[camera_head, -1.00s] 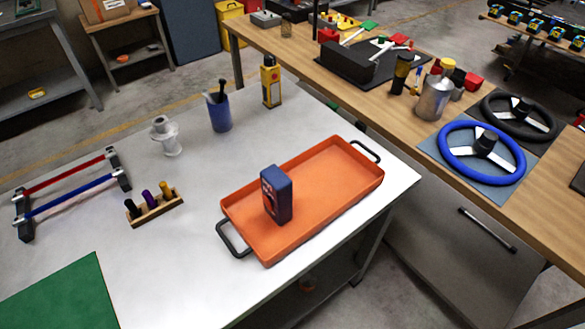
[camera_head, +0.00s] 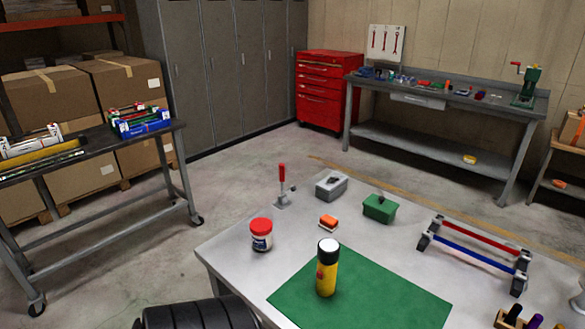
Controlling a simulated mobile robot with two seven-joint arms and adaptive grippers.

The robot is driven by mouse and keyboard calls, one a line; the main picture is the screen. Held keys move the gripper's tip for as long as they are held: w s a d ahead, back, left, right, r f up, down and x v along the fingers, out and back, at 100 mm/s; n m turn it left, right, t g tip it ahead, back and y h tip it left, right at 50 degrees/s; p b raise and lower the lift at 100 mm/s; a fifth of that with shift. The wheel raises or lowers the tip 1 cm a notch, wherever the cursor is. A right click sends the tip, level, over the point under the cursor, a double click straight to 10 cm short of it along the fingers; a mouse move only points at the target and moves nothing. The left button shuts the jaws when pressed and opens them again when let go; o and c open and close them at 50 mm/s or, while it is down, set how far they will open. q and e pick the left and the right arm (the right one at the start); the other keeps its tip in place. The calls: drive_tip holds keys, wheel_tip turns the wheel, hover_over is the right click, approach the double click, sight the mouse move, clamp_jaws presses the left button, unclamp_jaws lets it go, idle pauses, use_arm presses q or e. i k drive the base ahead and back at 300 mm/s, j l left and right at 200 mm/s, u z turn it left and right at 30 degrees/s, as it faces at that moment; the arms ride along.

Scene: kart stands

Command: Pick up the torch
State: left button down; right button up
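The torch (camera_head: 327,272) has a yellow body, a black collar and a pale round top, with a small red mark on its side. It stands upright on the green mat (camera_head: 395,300) on the near metal table. Nothing is touching it except the mat under it. Neither of my grippers is in view.
Around the mat on the table (camera_head: 228,248) stand a red-lidded jar (camera_head: 261,235), a red-handled clamp (camera_head: 282,187), an orange block (camera_head: 328,222), a grey box (camera_head: 331,185), a green box (camera_head: 380,208) and a rack with red and blue bars (camera_head: 474,248).

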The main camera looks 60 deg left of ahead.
sight(328, 249)
drive_tip(key=u, duration=1.7)
drive_tip(key=k+j+u, duration=0.35)
drive_tip(key=i+l, duration=0.05)
